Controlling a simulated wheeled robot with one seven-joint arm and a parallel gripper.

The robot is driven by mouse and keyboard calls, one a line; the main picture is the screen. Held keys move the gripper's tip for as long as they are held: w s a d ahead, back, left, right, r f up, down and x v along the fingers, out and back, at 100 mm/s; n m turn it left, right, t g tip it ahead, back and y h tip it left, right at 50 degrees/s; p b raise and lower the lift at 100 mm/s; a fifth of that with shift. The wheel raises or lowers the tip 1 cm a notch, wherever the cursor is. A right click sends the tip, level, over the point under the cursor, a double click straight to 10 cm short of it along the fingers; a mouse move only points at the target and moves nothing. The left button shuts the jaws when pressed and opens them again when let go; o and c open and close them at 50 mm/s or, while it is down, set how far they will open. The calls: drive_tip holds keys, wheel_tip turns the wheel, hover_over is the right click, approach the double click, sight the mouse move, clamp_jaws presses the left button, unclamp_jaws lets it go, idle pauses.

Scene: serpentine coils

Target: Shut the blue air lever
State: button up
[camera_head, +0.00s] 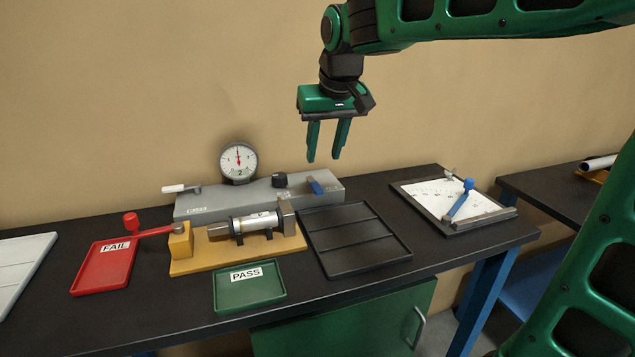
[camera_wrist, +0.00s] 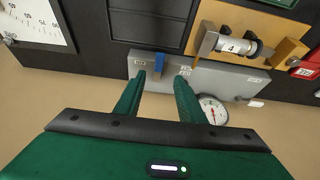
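The blue air lever (camera_head: 315,186) sits on the right end of the grey gauge box (camera_head: 215,207), on the black bench. In the head view it slants across the top edge of the box. In the wrist view the lever (camera_wrist: 159,64) shows between the fingertips, beyond them. My gripper (camera_head: 324,158) is open and empty, its fingers pointing down. It hangs above the right end of the box, apart from the lever. The gripper (camera_wrist: 159,75) also shows in the wrist view, with a gap between its green fingers.
A round dial (camera_head: 238,161), a black knob (camera_head: 279,180) and a white-handled lever (camera_head: 175,188) are on the box. In front are a wooden fixture with a metal cylinder (camera_head: 256,223), a black tray (camera_head: 355,263), a green PASS tray (camera_head: 249,297) and a red FAIL tray (camera_head: 88,283).

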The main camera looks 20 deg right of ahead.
sight(317, 187)
drive_tip(key=x, duration=1)
drive_tip(key=shift+d+f, duration=0.1)
drive_tip(key=shift+f, duration=0.25)
clamp_jaws()
